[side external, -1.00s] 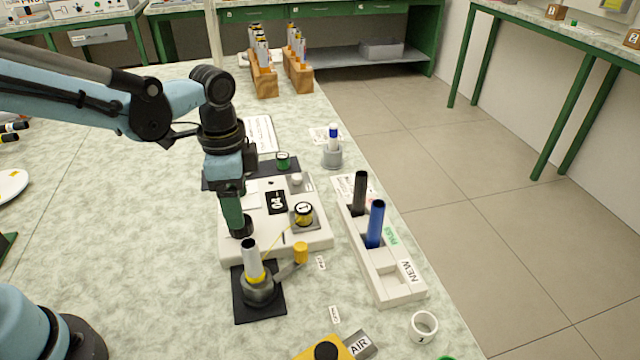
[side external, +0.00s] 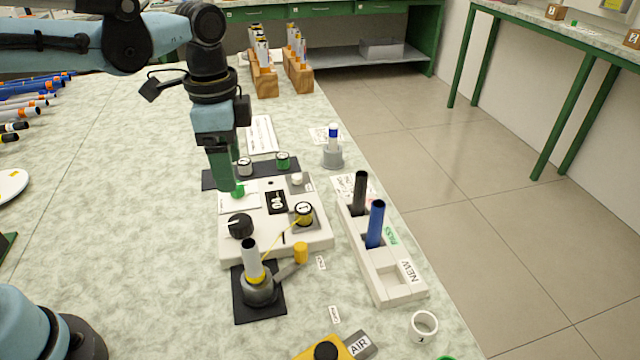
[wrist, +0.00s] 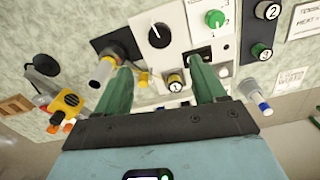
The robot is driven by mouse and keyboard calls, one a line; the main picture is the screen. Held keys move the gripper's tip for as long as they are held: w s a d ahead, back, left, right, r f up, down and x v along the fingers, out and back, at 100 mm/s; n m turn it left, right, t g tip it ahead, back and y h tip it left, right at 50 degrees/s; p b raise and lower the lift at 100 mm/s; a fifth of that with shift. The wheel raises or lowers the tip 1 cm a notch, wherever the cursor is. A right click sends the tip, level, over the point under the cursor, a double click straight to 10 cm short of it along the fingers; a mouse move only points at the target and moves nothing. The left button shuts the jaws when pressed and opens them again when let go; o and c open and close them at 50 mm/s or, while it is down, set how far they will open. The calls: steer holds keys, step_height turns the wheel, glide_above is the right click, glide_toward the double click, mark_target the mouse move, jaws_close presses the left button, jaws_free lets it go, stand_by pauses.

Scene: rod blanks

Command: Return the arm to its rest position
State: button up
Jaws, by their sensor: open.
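My gripper (side external: 226,190) has green fingers and is raised above the back left of the white control box (side external: 232,245). In the wrist view my gripper (wrist: 160,88) shows its two fingers spread apart with nothing between them. A black knob (side external: 240,225) sits on the front left of the box. A green knob (side external: 238,189) is near the fingers in the side view; I cannot tell from it how far apart they are. The green knob (wrist: 214,18) stands clear in the wrist view.
A grey rod with a yellow band (side external: 252,262) stands in a holder before the box. A white rack (side external: 385,282) at right holds a black rod (side external: 359,193) and a blue rod (side external: 375,224). Wooden racks (side external: 265,82) stand behind.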

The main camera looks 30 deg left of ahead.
steer(key=s+a+f+n+t, duration=0.2)
steer(key=s+a+n+t, duration=0.3)
steer(key=n, duration=0.5)
steer(key=shift+s+a+f+t, duration=0.2)
steer(key=shift+s+a+t, duration=0.05)
steer(key=shift+a+t, duration=0.9)
stand_by(0.5)
